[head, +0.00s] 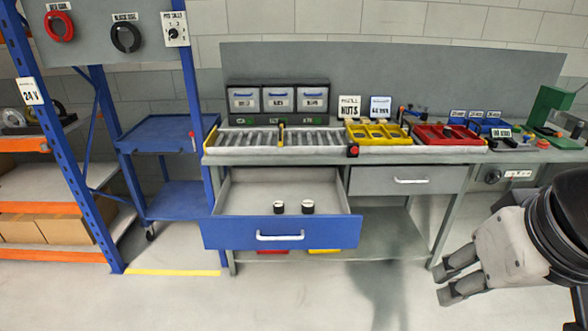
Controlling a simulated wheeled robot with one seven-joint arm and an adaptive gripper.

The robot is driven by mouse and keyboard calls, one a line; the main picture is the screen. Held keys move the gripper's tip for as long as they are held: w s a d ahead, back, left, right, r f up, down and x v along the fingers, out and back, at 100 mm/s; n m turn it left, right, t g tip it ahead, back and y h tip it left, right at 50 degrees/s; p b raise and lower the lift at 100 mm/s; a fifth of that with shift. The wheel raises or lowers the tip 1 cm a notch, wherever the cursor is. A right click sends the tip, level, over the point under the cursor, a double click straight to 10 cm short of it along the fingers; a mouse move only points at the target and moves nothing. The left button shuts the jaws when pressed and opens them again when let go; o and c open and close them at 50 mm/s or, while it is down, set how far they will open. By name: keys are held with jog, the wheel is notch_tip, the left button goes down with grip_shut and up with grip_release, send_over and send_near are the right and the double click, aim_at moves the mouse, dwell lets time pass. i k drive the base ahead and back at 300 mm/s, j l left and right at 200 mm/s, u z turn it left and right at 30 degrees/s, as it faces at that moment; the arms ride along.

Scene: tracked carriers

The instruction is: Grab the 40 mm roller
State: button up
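Two short dark cylinders with pale tops stand upright side by side in the open blue-fronted drawer (232,197) of the workbench. They look like rollers: the left cylinder (278,208) and the right cylinder (308,208), which looks slightly wider. Any size marks are too small to read, so I cannot tell which is the 40 mm one. My gripper (439,286) is at the lower right, in front of the bench and well to the right of the drawer. Its two fingers are apart, with nothing between them.
The bench top carries a roller track (270,139), a yellow tray (376,144), a red tray (447,146) and a green machine (550,108). A second drawer (410,180) is closed. A blue cart (165,136) and a rack stand left. The floor before the bench is clear.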

aim_at(446, 131)
jog(key=i+l+z, duration=0.1)
jog(key=i+l, duration=0.25)
jog(key=i, duration=0.25)
jog(key=i+l+z, duration=0.1)
jog(key=i+l, duration=0.15)
jog(key=i, duration=0.4)
jog(key=i+l+z, duration=0.1)
jog(key=i+l, duration=0.15)
jog(key=i, duration=0.35)
jog(key=i+l+z, duration=0.1)
jog(key=i, duration=0.55)
jog(key=i+l+z, duration=0.1)
jog(key=i, duration=0.55)
jog(key=l, duration=0.15)
